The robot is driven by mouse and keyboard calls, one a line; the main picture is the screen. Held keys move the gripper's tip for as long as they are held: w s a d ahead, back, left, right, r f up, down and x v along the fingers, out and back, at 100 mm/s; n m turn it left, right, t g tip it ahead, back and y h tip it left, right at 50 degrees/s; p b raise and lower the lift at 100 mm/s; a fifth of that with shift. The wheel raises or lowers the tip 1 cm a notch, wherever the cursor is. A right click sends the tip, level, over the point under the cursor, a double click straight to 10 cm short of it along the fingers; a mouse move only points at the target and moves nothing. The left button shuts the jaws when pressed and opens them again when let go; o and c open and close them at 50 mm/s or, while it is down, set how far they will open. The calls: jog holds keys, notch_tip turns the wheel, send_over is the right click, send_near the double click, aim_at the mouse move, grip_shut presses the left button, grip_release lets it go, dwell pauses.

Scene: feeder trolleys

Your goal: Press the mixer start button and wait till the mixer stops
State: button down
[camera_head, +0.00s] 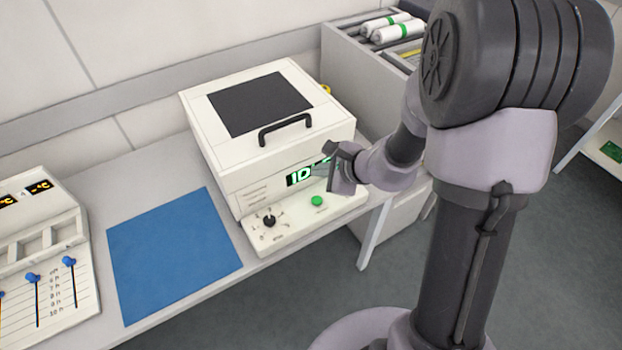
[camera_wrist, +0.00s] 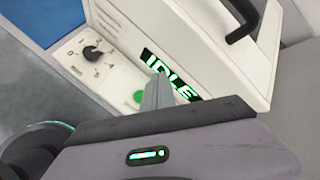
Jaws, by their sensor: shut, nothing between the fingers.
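The mixer (camera_head: 225,165) is a white box with a dark window in its closed lid and a black handle. It stands on the grey bench. Its green start button (camera_head: 317,201) is on the front ledge, right of a black knob (camera_head: 269,221). The display (camera_head: 298,176) is partly hidden by my gripper in the head view; in the wrist view the display (camera_wrist: 186,92) reads "IDLE". My gripper (camera_head: 331,170) is shut and empty, in front of the display near the button. In the wrist view the button (camera_wrist: 140,96) shows just beside the fingertips (camera_wrist: 157,86); contact cannot be told.
A blue mat (camera_head: 172,252) lies left of the mixer. A white device with blue sliders (camera_head: 45,270) stands at the far left. A grey drawer unit (camera_head: 350,60) with white rolls (camera_head: 392,27) is behind at the right. Floor is open in front.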

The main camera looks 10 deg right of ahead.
aim_at(320, 201)
jog(key=shift+d+f, duration=0.1)
jog(key=shift+d, duration=0.05)
notch_tip(320, 201, down, 8)
jog(key=b, duration=0.6)
jog(key=shift+f, duration=0.15)
jog(key=shift+f+b, duration=0.3)
jog(key=shift+b, duration=0.3)
dwell(1.4)
jog(key=shift+f+b, duration=0.4)
jog(key=shift+b, duration=0.25)
